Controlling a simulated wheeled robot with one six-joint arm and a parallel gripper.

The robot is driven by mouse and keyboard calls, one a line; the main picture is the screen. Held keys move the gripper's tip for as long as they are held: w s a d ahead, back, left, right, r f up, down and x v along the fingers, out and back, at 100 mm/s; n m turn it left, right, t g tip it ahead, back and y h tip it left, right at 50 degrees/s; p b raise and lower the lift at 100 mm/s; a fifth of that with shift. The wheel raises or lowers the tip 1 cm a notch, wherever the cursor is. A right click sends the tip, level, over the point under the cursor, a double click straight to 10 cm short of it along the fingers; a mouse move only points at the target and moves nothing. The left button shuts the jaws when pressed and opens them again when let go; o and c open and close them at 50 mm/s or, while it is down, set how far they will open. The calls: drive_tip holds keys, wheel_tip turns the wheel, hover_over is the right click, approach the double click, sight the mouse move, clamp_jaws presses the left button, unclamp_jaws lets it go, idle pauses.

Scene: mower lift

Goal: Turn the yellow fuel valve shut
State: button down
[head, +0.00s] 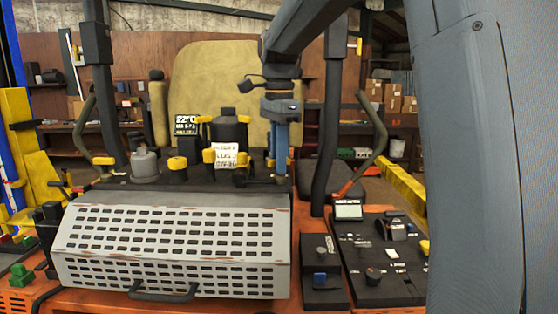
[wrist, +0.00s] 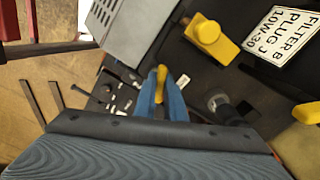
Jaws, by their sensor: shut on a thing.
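My gripper (head: 279,165) hangs straight down behind the perforated grey cover in the head view, with its blue fingers low over the dark deck. In the wrist view, the blue fingers (wrist: 166,98) are closed around a slim yellow handle (wrist: 161,79), which I take to be the fuel valve. Its upper tip shows between the fingertips and the rest is hidden by them. In the head view, the fingers mostly hide the valve, so I cannot tell its angle there.
A yellow knob (wrist: 210,40) and a white label (wrist: 283,36) lie near my gripper in the wrist view. The perforated cover (head: 172,243) stands in front, with a control panel (head: 385,262) to its right. The padded seat back (head: 195,80) rises behind.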

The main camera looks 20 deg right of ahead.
drive_tip(key=m, duration=0.5)
drive_tip(key=shift+r, duration=0.1)
idle(0.5)
drive_tip(key=c, duration=1.8)
unclamp_jaws()
wheel_tip(320, 180, up, 7)
drive_tip(key=b, duration=0.2)
drive_tip(key=shift+b, duration=0.3)
drive_tip(key=shift+r, duration=0.4)
drive_tip(key=shift+a, duration=0.15)
